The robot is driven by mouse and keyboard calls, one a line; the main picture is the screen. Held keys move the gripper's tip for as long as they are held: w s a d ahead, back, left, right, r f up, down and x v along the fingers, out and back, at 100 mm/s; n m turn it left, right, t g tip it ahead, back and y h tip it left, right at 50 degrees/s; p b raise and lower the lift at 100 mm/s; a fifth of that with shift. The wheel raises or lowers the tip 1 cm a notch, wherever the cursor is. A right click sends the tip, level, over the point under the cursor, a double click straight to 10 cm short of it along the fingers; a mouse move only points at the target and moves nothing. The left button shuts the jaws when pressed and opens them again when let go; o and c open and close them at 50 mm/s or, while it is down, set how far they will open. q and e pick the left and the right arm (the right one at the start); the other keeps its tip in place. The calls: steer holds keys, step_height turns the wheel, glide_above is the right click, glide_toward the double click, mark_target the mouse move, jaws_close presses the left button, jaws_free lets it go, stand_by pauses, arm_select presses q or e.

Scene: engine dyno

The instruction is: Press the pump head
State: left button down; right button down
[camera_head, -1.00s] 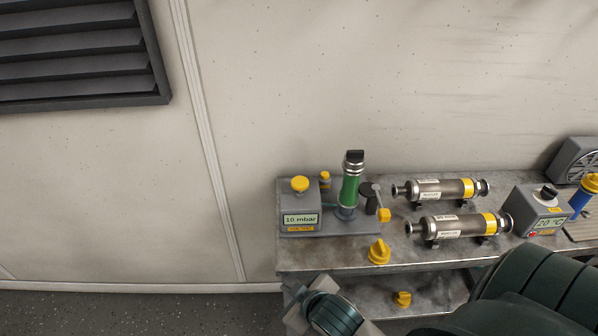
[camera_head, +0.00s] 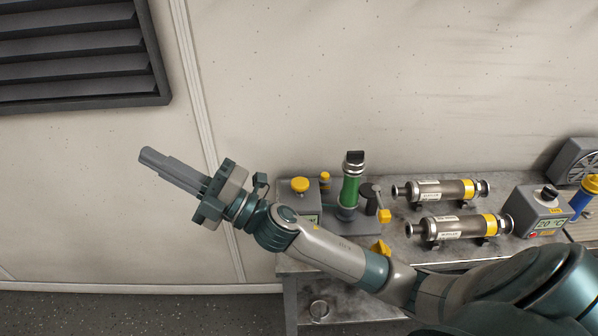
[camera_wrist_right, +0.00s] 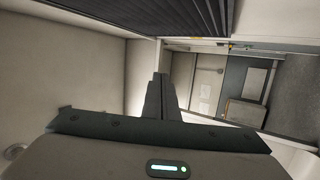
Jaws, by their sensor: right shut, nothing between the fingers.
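A grey box (camera_head: 313,200) stands at the left end of the bench with a round yellow mushroom-shaped knob (camera_head: 300,185) on top. Beside it, a green cylinder (camera_head: 349,190) with a metal collar and black top stands upright. I cannot tell for sure which of these is the pump head. My right gripper (camera_head: 143,155) is shut and empty, left of the bench and well apart from both, pointing up-left. Its shut fingers also show in the right wrist view (camera_wrist_right: 160,85). My left gripper is not in view.
The metal bench (camera_head: 400,250) also bears two steel cylinders with yellow bands (camera_head: 440,190) (camera_head: 455,227), a box reading 20 °C (camera_head: 541,213) and a small yellow knob (camera_head: 325,178). My forearm crosses the bench's front left. The wall left of the bench is bare below a vent (camera_head: 80,55).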

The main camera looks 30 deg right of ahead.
steer(key=s+a+f+n+g+y, duration=0.1)
steer(key=s+a+n+g, duration=0.2)
steer(key=n+g, duration=0.65)
steer(key=s+a+f+n+g+y, duration=0.1)
steer(key=s+a+n+g, duration=0.25)
steer(key=n+g, duration=0.6)
steer(key=w+d+f+n+t+h, duration=0.1)
steer(key=w+d+f+n+h, duration=0.25)
steer(key=d+h, duration=0.4)
steer(key=w+d+f+n+h, duration=0.25)
steer(key=d+f+h, duration=0.2)
steer(key=d, duration=0.65)
steer(key=w+d+r+m+h, duration=0.1)
steer(key=d+r+h, duration=0.1)
steer(key=d, duration=0.6)
steer(key=w+d+r+m+h, duration=0.1)
steer(key=d+r+h, duration=0.2)
steer(key=d, duration=0.6)
steer(key=shift+d+r+t+h, duration=0.25)
steer(key=shift+r+t+h, duration=0.1)
steer(key=shift+h, duration=0.45)
steer(key=shift+f, duration=0.15)
